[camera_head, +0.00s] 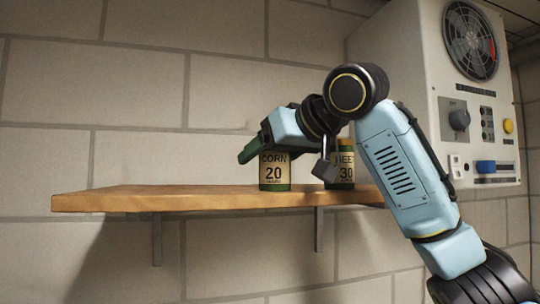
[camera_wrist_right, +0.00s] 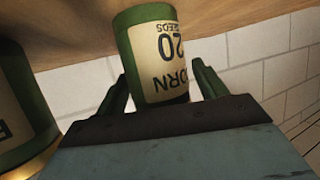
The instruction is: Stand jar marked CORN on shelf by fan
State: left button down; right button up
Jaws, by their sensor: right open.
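The green jar marked CORN 20 (camera_head: 274,174) stands upright on the wooden shelf (camera_head: 140,200), on its right half, with its top hidden behind my gripper. The fan (camera_head: 470,40) is in a pale cabinet just right of the shelf. My right gripper (camera_head: 258,148) is at the upper part of the CORN jar. In the right wrist view, which is upside down, the CORN jar (camera_wrist_right: 156,50) is between the open fingers of my right gripper (camera_wrist_right: 162,84). The jar's base meets the shelf there. My left gripper is not in view.
A green jar marked BEET 30 (camera_head: 345,178) stands right of the CORN jar, partly behind my right arm; a jar beside the gripper also shows in the right wrist view (camera_wrist_right: 20,85). The shelf's left half is empty. A brick wall (camera_head: 130,90) is behind.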

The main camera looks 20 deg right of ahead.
jog(key=b+v, duration=0.4)
jog(key=v, duration=0.8)
